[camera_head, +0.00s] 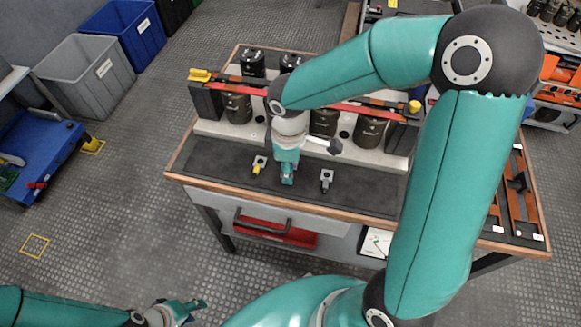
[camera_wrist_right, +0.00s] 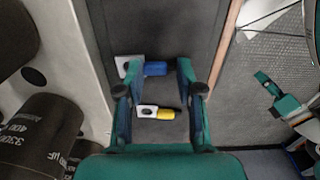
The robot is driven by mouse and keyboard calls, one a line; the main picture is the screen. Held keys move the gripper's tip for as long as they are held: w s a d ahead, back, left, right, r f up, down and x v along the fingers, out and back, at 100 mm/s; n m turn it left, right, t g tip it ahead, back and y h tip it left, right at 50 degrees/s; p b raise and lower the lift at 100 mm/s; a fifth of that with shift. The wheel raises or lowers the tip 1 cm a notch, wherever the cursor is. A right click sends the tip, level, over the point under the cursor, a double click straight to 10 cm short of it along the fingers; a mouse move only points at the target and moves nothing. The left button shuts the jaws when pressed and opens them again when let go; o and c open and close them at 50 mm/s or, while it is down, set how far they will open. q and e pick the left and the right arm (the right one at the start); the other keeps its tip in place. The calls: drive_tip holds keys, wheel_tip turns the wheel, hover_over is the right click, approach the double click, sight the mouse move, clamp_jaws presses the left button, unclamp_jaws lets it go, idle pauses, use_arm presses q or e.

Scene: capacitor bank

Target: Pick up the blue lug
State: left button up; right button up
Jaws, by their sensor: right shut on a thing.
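The blue lug (camera_wrist_right: 155,69) has a pale flat tongue and a blue sleeve. It lies between the fingertips of my right gripper (camera_wrist_right: 157,72) in the right wrist view. In the head view my right gripper (camera_head: 287,178) is low over the dark mat at the front of the bench and hides most of the lug. It is shut on the blue lug; I cannot tell whether the lug is clear of the mat. My left gripper (camera_head: 190,309) is at the bottom left of the head view, open and empty, away from the bench.
A yellow lug (camera_head: 258,166) lies on the dark mat (camera_head: 220,165) just left of my right gripper, and a black lug (camera_head: 326,179) to its right. Behind stand dark capacitors (camera_head: 238,108) with a red bar (camera_head: 237,87) across them. Bare mat lies at both sides.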

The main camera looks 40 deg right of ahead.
wheel_tip(320, 180, up, 20)
drive_tip(key=p, duration=0.3)
drive_tip(key=shift+f+p, duration=0.1)
drive_tip(key=shift+p, duration=0.2)
idle(0.5)
